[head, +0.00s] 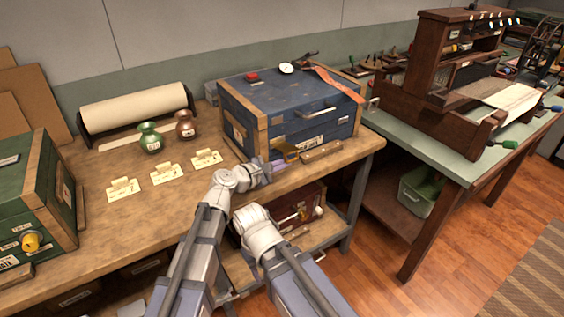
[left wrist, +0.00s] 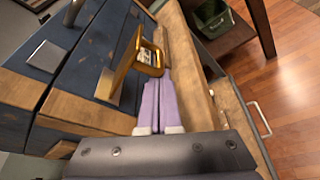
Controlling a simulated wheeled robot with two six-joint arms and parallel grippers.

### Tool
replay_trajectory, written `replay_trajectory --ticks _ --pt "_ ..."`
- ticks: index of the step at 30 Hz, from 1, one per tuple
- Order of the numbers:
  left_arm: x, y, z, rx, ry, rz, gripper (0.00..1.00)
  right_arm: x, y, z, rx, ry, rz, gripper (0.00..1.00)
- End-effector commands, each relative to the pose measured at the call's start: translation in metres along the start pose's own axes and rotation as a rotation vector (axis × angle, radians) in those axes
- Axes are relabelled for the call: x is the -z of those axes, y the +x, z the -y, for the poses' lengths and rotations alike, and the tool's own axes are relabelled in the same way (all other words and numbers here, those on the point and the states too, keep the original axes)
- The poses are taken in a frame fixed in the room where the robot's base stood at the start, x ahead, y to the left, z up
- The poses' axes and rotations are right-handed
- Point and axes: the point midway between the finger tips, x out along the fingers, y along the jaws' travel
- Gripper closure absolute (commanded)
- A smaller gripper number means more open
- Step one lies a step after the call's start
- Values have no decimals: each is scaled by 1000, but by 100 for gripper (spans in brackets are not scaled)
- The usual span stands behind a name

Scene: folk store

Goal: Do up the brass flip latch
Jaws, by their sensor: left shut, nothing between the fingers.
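A blue chest with wooden corner strips (head: 283,125) stands on the workbench, its lid down. The brass flip latch (head: 287,152) is low on its front, partly hidden by my gripper. In the left wrist view the brass latch (left wrist: 147,60) shows as a plate with a squared loop, standing out from the blue front. My left gripper (head: 277,166) is at the chest's front beside the latch. Its lilac fingers (left wrist: 160,100) are shut and empty, with their tips close to the loop; whether they touch it I cannot tell. My right gripper is not visible.
A wooden block (head: 321,151) lies at the bench edge before the chest. A red button (head: 252,77), a dial and a red strap (head: 338,86) are on the lid. Labelled cards (head: 165,174) and small vases (head: 150,139) stand left. A green case (head: 35,205) is far left.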

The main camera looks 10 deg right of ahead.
Motion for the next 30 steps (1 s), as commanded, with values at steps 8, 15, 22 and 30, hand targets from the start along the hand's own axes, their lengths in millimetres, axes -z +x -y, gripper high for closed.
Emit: replay_trajectory --ticks 8,15,22,30 --pt "-19 -7 -14 89 -242 0 100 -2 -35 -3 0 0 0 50" --pt "-30 -10 -25 169 -457 1 100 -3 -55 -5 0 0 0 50" --pt "-37 -13 -37 245 -663 2 100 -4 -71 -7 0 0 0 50" --pt "-42 -15 -53 333 -897 2 100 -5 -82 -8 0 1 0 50"
